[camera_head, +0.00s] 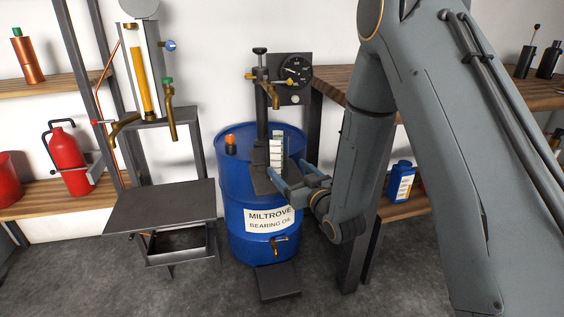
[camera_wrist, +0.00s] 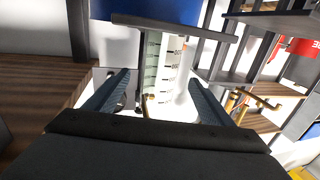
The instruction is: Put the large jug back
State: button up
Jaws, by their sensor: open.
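My gripper (camera_head: 281,174) reaches in from the right at the lower part of the jug. Its two blue-grey fingers are open, one on each side of the jug in the wrist view (camera_wrist: 158,88). I cannot tell whether they touch it. The jug's base is partly hidden by the fingers.
The blue drum (camera_head: 236,190) carries an orange-capped fitting and a lower tap. A black stand table (camera_head: 160,208) is left of it, under a gauge column with brass taps. A wooden bench (camera_head: 335,82) is behind my arm.

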jog(key=s+d+r+m+g+h, duration=0.1)
jog(key=s+g, duration=0.4)
jog(key=s, duration=0.7)
jog(key=s+d+r+g+h, duration=0.4)
jog(key=s+d+g, duration=0.1)
jog(key=s, duration=0.8)
jog(key=s+d+r+m+g+h, duration=0.1)
jog(key=s+g, duration=0.4)
jog(key=s, duration=0.7)
jog(key=shift+s+d+r+m+g+h, duration=0.35)
jog(key=shift+d+r+h, duration=0.45)
jog(key=shift+d+h, duration=0.35)
jog(key=d+r+m+p, duration=0.3)
jog(key=d+r+p, duration=0.7)
jog(key=p, duration=1)
jog(key=shift+r, duration=0.7)
